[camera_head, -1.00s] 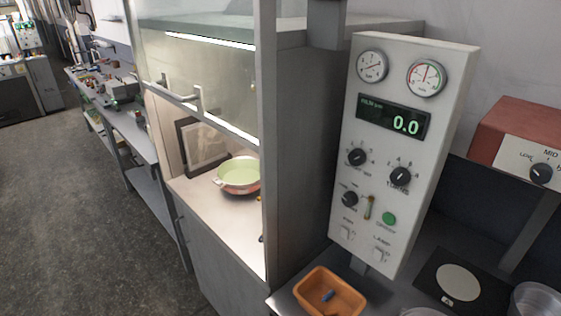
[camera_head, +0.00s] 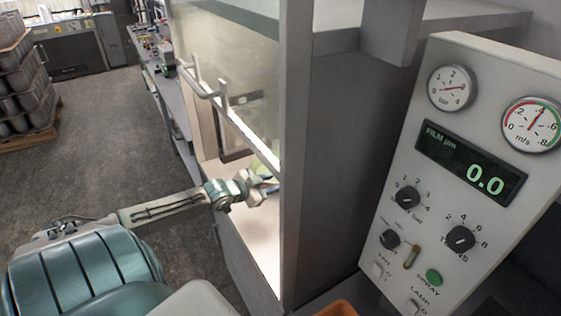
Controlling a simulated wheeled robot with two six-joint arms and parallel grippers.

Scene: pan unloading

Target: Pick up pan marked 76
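A sliver of the pale green pan (camera_head: 258,165) shows inside the lit cabinet, past the open front. The rest of it is hidden behind my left gripper and the cabinet's grey upright. I can read no number on it. My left gripper (camera_head: 268,188) reaches into the cabinet opening from the left, close in front of the pan in the picture. Its fingertips are partly hidden by the upright, so I cannot tell whether it touches the pan or how wide it is open. My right gripper is out of view.
The raised glass sash with its handle (camera_head: 207,88) hangs above my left arm. The grey upright (camera_head: 292,150) stands right of the gripper. A control panel (camera_head: 455,190) reading 0.0 is at right. An orange tray (camera_head: 338,309) edges in below.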

